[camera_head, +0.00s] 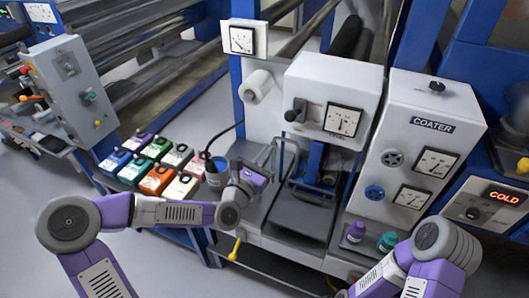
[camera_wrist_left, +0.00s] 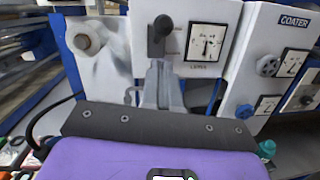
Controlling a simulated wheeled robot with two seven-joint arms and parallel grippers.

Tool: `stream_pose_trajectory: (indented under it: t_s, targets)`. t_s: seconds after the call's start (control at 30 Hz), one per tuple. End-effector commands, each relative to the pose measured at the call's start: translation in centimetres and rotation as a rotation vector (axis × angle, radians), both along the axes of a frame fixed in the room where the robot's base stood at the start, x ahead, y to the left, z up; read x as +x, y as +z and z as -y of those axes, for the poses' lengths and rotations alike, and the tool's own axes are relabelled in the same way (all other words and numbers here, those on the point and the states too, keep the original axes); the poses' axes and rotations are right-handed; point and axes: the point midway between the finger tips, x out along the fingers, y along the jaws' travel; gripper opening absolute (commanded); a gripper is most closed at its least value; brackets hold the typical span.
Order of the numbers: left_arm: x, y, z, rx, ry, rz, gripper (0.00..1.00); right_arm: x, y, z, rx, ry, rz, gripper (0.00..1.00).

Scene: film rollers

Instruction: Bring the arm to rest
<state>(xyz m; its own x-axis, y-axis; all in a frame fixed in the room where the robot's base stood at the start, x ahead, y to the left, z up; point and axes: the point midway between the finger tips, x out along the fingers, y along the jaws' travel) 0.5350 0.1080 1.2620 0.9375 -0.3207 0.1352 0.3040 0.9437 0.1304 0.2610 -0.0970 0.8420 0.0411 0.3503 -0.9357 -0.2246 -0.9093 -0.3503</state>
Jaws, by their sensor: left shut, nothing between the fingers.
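My left arm (camera_head: 178,212) comes in from the left and reaches to the front of the film coating machine. Its gripper (camera_head: 284,145) is shut and empty, in front of the machine's middle bay and below the white panel with a dark lever. In the left wrist view the closed grey fingers (camera_wrist_left: 164,88) point toward the machine, just below the dark lever knob (camera_wrist_left: 162,26). I cannot tell whether they touch it. My right arm (camera_head: 440,250) is bent at the lower right; its gripper is not in view.
The coater cabinet (camera_head: 425,105) with dials stands right of the bay. Several coloured boxes (camera_head: 157,180) and a dark blue jar (camera_head: 217,170) sit left of the wrist. Purple (camera_head: 355,231) and teal (camera_head: 387,241) bottles stand at right. A display (camera_head: 503,197) reads COLD.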

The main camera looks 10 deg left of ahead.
Motion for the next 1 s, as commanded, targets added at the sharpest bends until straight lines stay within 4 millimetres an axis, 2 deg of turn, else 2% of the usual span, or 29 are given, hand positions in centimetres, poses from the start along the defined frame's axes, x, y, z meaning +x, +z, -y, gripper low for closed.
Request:
stream_pose_trajectory:
  t_s: [0.27,0.37,0.47,0.6,0.67,0.8,0.87,0.9,1.0]
  targets:
    - [0.0,-0.4,0.1,0.01,-0.001,-0.004,0.0,0.0,-0.1,0.0,0.0,0.0,0.0,0.73]
    - [-0.1,-2.7,0.5,0.088,-0.01,-0.03,0.0,0.0,-0.5,0.0,0.0,0.0,0.0,0.73]
    - [-0.5,-7.7,1.6,0.263,-0.045,-0.079,0.0,0.0,-1.3,0.0,0.0,0.0,0.0,0.73]
    - [-2.5,-17.4,3.6,0.617,-0.166,-0.15,0.0,0.0,-2.7,0.0,0.0,0.0,0.0,0.73]
    - [-3.9,-21.5,4.2,0.773,-0.243,-0.168,0.0,0.0,-3.3,0.0,0.0,0.0,0.0,0.73]
    - [-8.1,-30.4,5.3,1.115,-0.469,-0.17,0.0,0.0,-4.6,0.0,0.0,0.0,0.0,0.73]
    - [-10.3,-33.9,5.5,1.251,-0.583,-0.152,0.0,0.0,-5.1,0.0,0.0,0.0,0.0,0.73]
    - [-11.9,-36.1,5.5,1.336,-0.668,-0.135,0.0,0.0,-5.5,0.0,0.0,0.0,0.0,0.73]
    - [-16.1,-41.2,5.0,1.528,-0.888,-0.069,0.0,0.0,-6.4,0.0,0.0,0.0,0.0,0.73]
